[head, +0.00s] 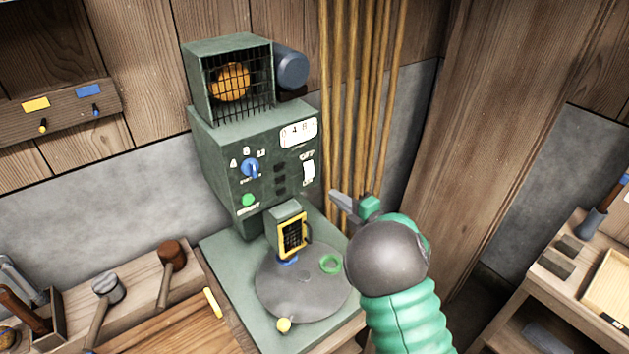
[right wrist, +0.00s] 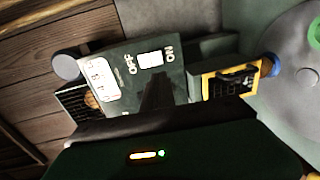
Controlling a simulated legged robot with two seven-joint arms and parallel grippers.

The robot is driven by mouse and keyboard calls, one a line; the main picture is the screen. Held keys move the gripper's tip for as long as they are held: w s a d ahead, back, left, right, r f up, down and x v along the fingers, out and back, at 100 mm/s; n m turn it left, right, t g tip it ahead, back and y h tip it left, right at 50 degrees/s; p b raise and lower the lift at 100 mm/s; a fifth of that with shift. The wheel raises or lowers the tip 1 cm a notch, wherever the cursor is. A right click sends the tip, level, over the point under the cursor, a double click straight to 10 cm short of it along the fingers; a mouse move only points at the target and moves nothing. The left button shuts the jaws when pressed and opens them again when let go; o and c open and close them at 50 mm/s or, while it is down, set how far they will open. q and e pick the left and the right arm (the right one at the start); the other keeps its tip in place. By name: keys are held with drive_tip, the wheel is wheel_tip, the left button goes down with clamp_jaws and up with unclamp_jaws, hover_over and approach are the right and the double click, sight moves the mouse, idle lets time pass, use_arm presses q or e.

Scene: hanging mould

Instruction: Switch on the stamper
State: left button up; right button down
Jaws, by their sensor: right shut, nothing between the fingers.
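The stamper is a green machine (head: 225,140) in the middle of the head view. Its white switch (head: 308,172) sits at the panel's right edge, between the OFF label above and the ON label below. In the right wrist view the switch (right wrist: 150,59) lies just beyond my gripper's tip; which way it is set I cannot tell. My right gripper (head: 346,205) is shut and empty, to the right of and a little below the switch, apparently apart from it. The gripper also shows in the right wrist view (right wrist: 157,90). My left gripper is not in view.
The panel also has a blue knob (head: 250,168), a green button (head: 248,200) and a counter (head: 298,132). Below, a yellow-framed stamp head (head: 292,236) hangs over a round grey plate (head: 280,296) with a green ring (head: 330,264). Wooden poles (head: 360,80) stand behind my gripper.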

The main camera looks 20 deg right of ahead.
sight(310, 177)
drive_tip(key=x, duration=0.3)
drive_tip(key=p+x, duration=0.1)
drive_tip(key=x, duration=0.2)
drive_tip(key=d+x, duration=0.1)
drive_tip(key=x, duration=0.2)
drive_tip(key=shift+w+f, duration=0.1)
drive_tip(key=shift+w, duration=0.3)
drive_tip(key=shift+w+a+p, duration=0.3)
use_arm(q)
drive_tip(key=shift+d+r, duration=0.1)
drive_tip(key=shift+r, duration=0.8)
use_arm(e)
drive_tip(key=shift+a, duration=0.25)
